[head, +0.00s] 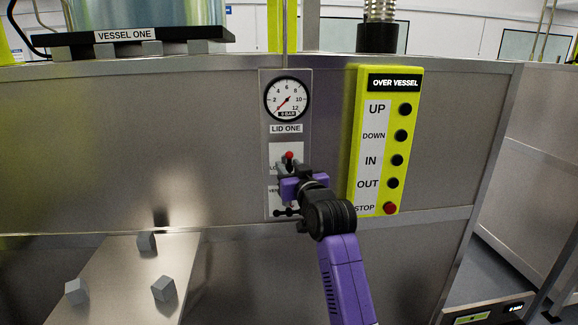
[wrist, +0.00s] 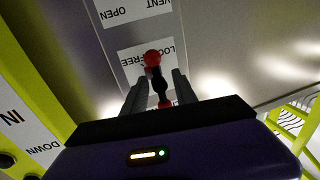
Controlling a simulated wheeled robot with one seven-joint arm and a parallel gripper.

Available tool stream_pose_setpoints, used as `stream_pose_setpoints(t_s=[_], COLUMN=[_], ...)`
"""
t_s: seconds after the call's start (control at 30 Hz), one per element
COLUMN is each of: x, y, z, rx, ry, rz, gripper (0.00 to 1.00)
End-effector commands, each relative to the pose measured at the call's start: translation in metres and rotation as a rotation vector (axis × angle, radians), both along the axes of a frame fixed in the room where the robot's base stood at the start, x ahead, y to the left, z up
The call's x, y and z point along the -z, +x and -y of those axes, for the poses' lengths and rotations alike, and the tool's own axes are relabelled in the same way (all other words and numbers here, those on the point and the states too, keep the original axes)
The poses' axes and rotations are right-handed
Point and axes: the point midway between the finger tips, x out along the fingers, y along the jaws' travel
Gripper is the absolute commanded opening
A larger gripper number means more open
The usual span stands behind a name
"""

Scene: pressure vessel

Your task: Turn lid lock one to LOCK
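The lid lock one lever has a red ball knob (head: 289,155) and sits on a white label plate under the LID ONE sign (head: 285,128). In the wrist view the red knob (wrist: 152,57) tops a black stem, over an upside-down label (wrist: 135,60) reading LOCK and FREE, partly covered. My gripper (head: 288,166) is at the lever. In the wrist view its two fingers (wrist: 158,84) stand apart, one on each side of the black stem, with a gap visible. I cannot tell which word the lever points to.
A gauge (head: 287,98) is above the lever. A dark vent handle (head: 287,211) is just below my gripper. The yellow OVER VESSEL button box (head: 420,140) stands close on the right. Several grey cubes (head: 163,288) lie at lower left.

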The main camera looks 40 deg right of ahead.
Motion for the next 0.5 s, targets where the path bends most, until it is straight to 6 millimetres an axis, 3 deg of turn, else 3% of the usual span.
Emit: stream_pose_setpoints(t_s=[0.3, 0.47, 0.5], x=[-0.0001, -0.0001, -0.0001], y=[0.0020, 0.0020, 0.0021], z=[0.0009, 0.0006, 0.0004], rx=[0.000, -0.001, -0.001], ry=[0.000, 0.000, 0.000], rz=[0.001, 0.001, 0.001], gripper=[0.32, 0.01, 0.00])
